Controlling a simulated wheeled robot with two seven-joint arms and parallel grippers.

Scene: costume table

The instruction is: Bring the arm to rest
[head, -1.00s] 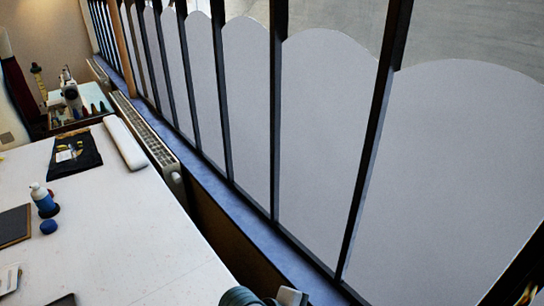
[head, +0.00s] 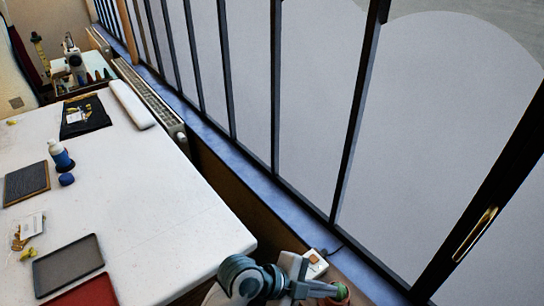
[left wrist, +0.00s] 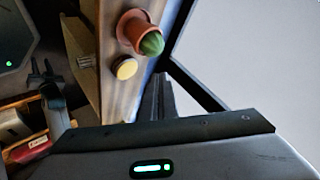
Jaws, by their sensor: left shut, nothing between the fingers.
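My left arm shows at the bottom of the head view, past the near right corner of the white table (head: 150,215). Its gripper (head: 318,288) is shut and empty, clear of the table. In the left wrist view the narrow dark fingers (left wrist: 163,98) are together with nothing between them. My right gripper is not in view.
A terracotta pot with a green cactus (left wrist: 138,32) stands close to the left gripper. Grey tray (head: 68,265), red tray (head: 85,294), blue-and-white bottle (head: 60,154) and white roll (head: 131,103) lie on the table. Tall panelled windows line the right.

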